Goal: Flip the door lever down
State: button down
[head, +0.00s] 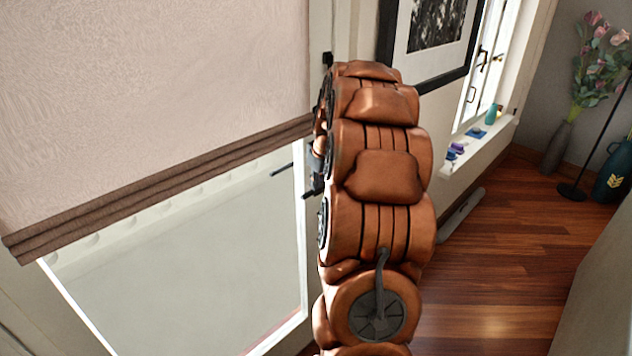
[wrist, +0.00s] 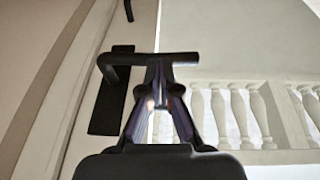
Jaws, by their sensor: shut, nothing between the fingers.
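The black door lever (wrist: 178,59) shows in the wrist view as a level bar reaching right from its tall dark backplate (wrist: 108,95). My gripper (wrist: 159,68) is shut and empty. Its fingertips meet right at the middle of the lever bar in the picture; I cannot tell whether they touch it. In the head view a thin dark bar that looks like the lever (head: 283,170) shows left of my arm at the door's edge. My arm hides most of my gripper and the lever's mount there.
The glass door (head: 180,265) has a beige blind (head: 150,100) over its upper part. A framed picture (head: 430,35) and a window sill with small items (head: 470,150) are to the right.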

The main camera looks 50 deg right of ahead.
jog(key=shift+a+f+h+b, duration=0.2)
jog(key=shift+f+h+b, duration=0.45)
jog(key=shift+b, duration=0.65)
jog(key=shift+a+f+h+b, duration=0.2)
jog(key=shift+f+h+b, duration=0.35)
jog(key=shift+b, duration=0.6)
jog(key=shift+f+n+h+b, duration=0.35)
jog(key=shift+f+h+b, duration=0.8)
jog(key=shift+b, duration=1)
jog(key=shift+f+n+h+b, duration=0.35)
jog(key=shift+f+h+b, duration=0.35)
jog(key=shift+h+b, duration=1.15)
jog(key=shift+b, duration=0.4)
jog(key=r+v, duration=0.1)
jog(key=v, duration=1.2)
jog(key=shift+w+r+b, duration=0.3)
